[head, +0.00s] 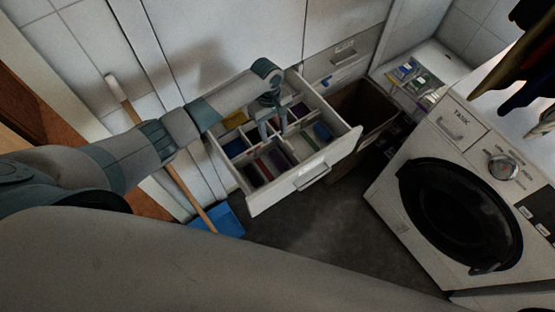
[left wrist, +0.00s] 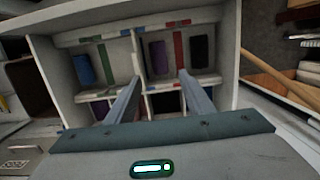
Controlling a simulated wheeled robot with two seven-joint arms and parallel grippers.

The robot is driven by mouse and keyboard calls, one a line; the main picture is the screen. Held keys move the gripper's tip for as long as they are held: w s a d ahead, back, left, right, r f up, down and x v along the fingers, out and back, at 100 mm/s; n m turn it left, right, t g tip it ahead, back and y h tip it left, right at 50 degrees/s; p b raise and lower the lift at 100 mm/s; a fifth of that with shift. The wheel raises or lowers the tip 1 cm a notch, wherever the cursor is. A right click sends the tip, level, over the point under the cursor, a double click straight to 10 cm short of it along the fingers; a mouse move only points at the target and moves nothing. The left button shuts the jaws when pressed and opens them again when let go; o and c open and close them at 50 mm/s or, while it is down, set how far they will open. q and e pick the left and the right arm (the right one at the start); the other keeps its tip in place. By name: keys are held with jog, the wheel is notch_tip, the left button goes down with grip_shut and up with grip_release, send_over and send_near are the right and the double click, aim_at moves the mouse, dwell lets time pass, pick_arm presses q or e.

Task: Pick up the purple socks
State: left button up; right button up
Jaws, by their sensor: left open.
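The purple socks (left wrist: 158,58) appear as a dark purple folded strip in a compartment of the open white drawer (head: 335,152). They lie beyond my fingertips in the left wrist view, between the lines of the two fingers. In the head view, a dark purple strip (head: 278,159) shows in the front row of compartments. My left gripper (head: 273,133) points down over the middle of the drawer. In the left wrist view, the left gripper (left wrist: 157,78) is open with nothing between its fingers. My right gripper is not in view.
Red (left wrist: 178,48), black (left wrist: 198,52), green (left wrist: 106,62) and blue (left wrist: 83,68) items lie in the same row, with thin dividers between compartments. A washing machine (head: 450,195) stands at the right.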

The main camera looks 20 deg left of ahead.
pick_arm(q)
send_over(277, 157)
jog(key=f, duration=0.8)
jog(key=shift+w+a+f, duration=0.15)
jog(key=shift+w+a, duration=0.05)
jog(key=shift+a, duration=0.2)
jog(key=shift+f+b, duration=0.65)
jog(key=shift+b, duration=0.1)
jog(key=shift+d+f+b, duration=0.1)
jog(key=shift+f+b, duration=0.4)
jog(key=shift+f, duration=0.15)
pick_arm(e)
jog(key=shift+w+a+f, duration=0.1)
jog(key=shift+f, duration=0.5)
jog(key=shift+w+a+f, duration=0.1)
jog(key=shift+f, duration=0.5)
pick_arm(q)
jog(key=f+b, duration=0.3)
jog(key=b, duration=0.1)
jog(key=f+b, duration=0.2)
jog(key=shift+s+d+f, duration=0.25)
jog(key=shift+d+f, duration=0.05)
jog(key=shift+f, duration=0.05)
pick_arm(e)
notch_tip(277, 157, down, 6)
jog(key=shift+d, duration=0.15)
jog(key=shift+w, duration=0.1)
pick_arm(q)
jog(key=c, duration=0.7)
